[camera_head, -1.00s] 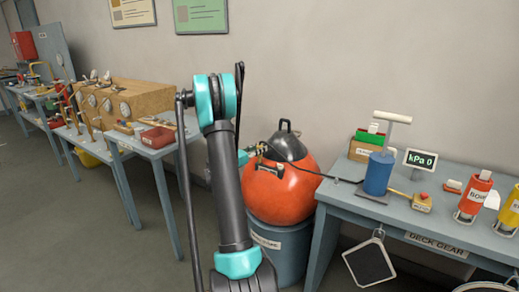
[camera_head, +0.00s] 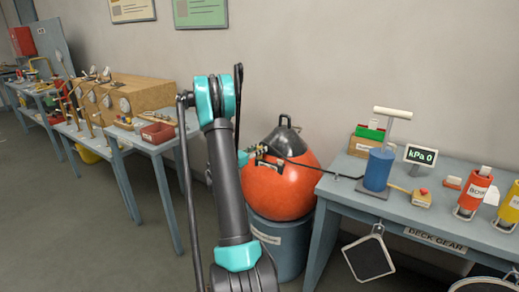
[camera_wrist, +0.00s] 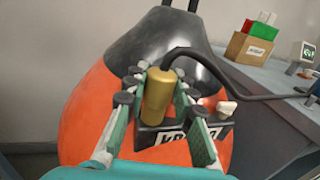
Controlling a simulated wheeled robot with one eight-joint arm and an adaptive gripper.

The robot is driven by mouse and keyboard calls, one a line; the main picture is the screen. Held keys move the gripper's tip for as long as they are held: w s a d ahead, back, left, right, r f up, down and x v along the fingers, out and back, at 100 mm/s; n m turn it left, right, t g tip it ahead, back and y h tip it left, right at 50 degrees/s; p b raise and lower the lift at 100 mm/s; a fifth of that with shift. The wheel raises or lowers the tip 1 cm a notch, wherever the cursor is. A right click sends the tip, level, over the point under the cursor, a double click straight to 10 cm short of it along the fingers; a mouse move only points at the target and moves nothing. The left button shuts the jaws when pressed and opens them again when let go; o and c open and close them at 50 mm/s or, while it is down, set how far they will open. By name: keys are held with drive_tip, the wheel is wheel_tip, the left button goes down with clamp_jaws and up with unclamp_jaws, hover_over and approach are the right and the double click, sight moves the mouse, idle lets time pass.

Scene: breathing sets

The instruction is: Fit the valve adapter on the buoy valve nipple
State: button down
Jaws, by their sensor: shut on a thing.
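The orange buoy (camera_head: 280,190) with a black top (camera_head: 284,140) sits on a grey drum. My gripper (camera_head: 252,157) is at the buoy's upper left side, partly hidden by my arm. In the wrist view my gripper (camera_wrist: 160,95) is shut on the brass valve adapter (camera_wrist: 158,100), a cylinder with a black hose (camera_wrist: 205,55) leaving its upper end. The adapter is in front of the buoy's surface (camera_wrist: 85,105), close to a black labelled bracket (camera_wrist: 150,140). I cannot make out the valve nipple, nor whether the adapter touches it.
The hose runs right to the deck gear table (camera_head: 345,195), with a blue pump (camera_head: 379,170), a kPa display (camera_head: 421,156) reading 0 and a box (camera_head: 361,146). A grey drum (camera_head: 283,245) supports the buoy. Another table with a red tray (camera_head: 158,133) stands left.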

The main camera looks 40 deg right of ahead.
drive_tip(key=c, duration=1.2)
unclamp_jaws()
drive_tip(key=a, duration=0.4)
drive_tip(key=s+a, duration=0.1)
drive_tip(key=a, duration=0.7)
drive_tip(key=shift+s, duration=0.3)
